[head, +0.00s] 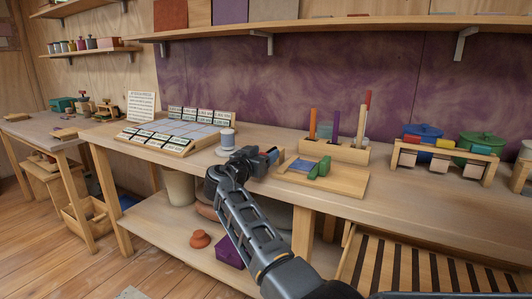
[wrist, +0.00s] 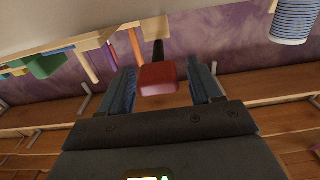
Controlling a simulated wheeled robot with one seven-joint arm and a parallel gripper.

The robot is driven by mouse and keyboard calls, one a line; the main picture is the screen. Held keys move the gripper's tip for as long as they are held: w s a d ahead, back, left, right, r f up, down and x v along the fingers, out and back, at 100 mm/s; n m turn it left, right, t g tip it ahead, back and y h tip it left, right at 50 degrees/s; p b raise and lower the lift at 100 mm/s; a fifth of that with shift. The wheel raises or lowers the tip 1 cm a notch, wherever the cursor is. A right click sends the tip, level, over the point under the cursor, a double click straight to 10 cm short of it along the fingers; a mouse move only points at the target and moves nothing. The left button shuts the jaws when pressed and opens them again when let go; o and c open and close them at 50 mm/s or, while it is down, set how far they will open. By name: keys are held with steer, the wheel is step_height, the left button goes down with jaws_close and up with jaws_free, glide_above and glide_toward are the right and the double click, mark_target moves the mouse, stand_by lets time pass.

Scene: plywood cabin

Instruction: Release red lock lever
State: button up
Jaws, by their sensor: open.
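The red lever (wrist: 158,80) is a block-shaped red handle on a dark stem, in the middle of the wrist view. My gripper (wrist: 163,86) is open, with one blue-grey finger on each side of the red handle. The left finger looks very close to the handle; a small gap shows on the right. I cannot tell whether either finger touches it. In the head view my gripper (head: 264,159) is low over the workbench, beside the wooden board. It hides most of the lever and its mount there.
A wooden board (head: 345,184) with blue and green pieces lies just right of my gripper. A white spool (head: 228,138) stands close behind on the left. A rack (head: 340,150) of upright coloured sticks is behind. Clear bench (head: 410,193) lies further right.

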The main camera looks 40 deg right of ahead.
steer(key=shift+x, duration=0.8)
steer(key=shift+c, duration=0.4)
jaws_close()
